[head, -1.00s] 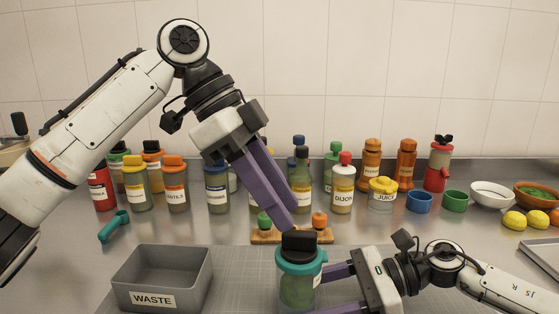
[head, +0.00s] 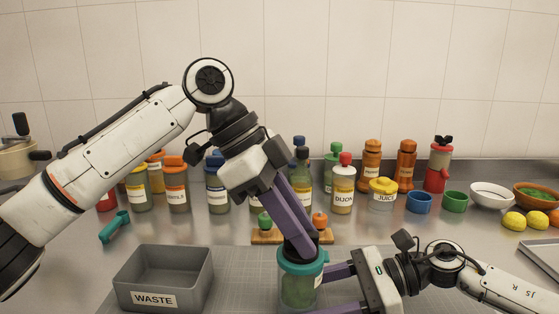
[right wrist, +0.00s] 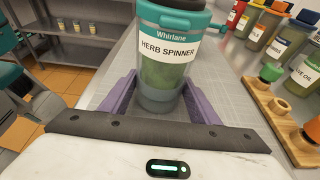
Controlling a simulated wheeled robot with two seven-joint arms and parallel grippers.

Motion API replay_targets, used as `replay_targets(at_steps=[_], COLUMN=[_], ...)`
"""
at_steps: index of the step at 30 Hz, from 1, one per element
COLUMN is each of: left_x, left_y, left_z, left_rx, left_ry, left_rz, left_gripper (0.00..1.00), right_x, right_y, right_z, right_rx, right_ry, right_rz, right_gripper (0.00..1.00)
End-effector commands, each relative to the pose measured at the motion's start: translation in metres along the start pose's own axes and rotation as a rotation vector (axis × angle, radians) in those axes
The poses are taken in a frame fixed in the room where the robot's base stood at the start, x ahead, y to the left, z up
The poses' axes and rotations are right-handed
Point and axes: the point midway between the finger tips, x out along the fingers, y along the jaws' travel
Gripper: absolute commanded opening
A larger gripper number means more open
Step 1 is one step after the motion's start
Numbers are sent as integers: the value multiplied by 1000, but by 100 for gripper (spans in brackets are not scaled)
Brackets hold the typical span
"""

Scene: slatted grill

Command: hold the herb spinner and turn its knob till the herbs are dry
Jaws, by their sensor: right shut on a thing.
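The herb spinner (head: 297,290) is a clear jar with green contents and a teal lid, upright at the bottom centre of the head view. Its label reads "HERB SPINNER" in the right wrist view (right wrist: 165,48). My right gripper (head: 322,290) is shut on the jar from the right, with a purple finger on each side of it in the right wrist view (right wrist: 160,92). My left gripper (head: 299,249) points down with its fingertips at the top of the lid.
A grey waste bin (head: 163,280) stands to the left of the spinner. Bottles, jars and bowls line the back of the steel counter. A teal scoop (head: 115,227) lies at left.

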Motion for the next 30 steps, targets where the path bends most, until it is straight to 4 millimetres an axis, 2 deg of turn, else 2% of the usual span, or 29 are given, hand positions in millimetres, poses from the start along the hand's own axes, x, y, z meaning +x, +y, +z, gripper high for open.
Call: replay_targets(at_steps=[1,2,10,19,27,28,30], left_x=[9,9,9,9,8,8,8], left_y=[-1,-2,-2,-2,-1,-1,-1], left_z=[6,7,8,8,10,10,10], left_rx=[-6,-6,-2,214,247,246,246], left_ry=[-14,-15,-18,-18,-18,-18,-18], left_rz=[5,4,8,147,165,165,165], left_gripper=[4,0,0,0,0,17,29], right_x=[3,3,3,3,3,3,3], right_y=[4,4,4,4,4,4,4], right_z=[0,0,1,1,1,1,2], right_rx=[-2,-2,-3,-3,-1,-1,-1], right_ry=[-2,-3,-4,-5,-6,-6,-6], right_rz=[13,13,14,13,13,12,12], right_gripper=[29,29,29,29,29,29,29])
